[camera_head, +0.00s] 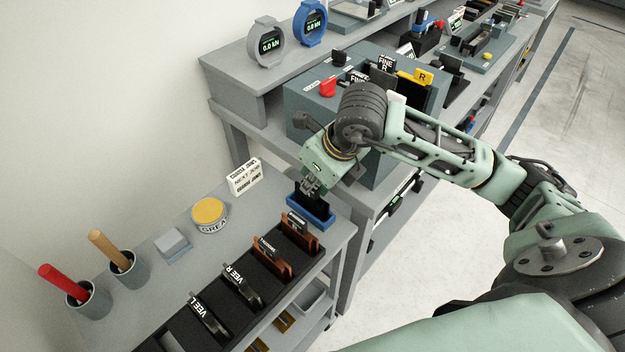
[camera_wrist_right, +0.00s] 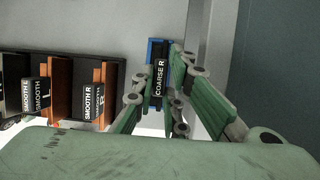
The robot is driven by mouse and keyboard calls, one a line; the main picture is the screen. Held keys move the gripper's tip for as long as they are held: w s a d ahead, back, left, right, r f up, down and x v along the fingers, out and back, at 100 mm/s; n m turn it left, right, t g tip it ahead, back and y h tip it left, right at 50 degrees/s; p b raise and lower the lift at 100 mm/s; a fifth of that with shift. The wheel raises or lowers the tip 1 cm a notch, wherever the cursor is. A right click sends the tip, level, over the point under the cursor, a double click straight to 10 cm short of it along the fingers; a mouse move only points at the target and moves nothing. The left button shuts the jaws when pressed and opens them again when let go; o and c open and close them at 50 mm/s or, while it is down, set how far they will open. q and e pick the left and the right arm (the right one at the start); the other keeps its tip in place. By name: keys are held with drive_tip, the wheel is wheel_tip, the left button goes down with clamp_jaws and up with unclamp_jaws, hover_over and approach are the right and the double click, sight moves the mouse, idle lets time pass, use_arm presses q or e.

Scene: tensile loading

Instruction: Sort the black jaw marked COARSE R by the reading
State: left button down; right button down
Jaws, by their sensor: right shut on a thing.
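The black jaw marked COARSE R (camera_wrist_right: 160,78) is between the fingers of my right gripper (camera_wrist_right: 156,112) in the wrist view, its white label readable. My right gripper (camera_head: 311,186) is shut on it, low over a blue tray (camera_head: 311,221) at the corner of the near bench. The blue tray also shows behind the jaw in the wrist view (camera_wrist_right: 151,47); whether the jaw rests in it I cannot tell. A grey gauge (camera_head: 267,43) and a blue gauge (camera_head: 310,22) each read 0.0 kN. My left gripper is out of view.
A black rack (camera_head: 240,315) beside the blue tray holds brown and black jaws, including VEE L and VEE R. A grease tin (camera_head: 209,213), a sign (camera_head: 244,178) and two cups with handles stand left. The teal machine (camera_head: 300,110) stands close behind my right arm.

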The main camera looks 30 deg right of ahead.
idle(0.3)
drive_tip(key=c, duration=1.7)
unclamp_jaws()
drive_tip(key=shift+s+f, duration=0.1)
drive_tip(key=shift+f, duration=0.05)
drive_tip(key=v, duration=1.2)
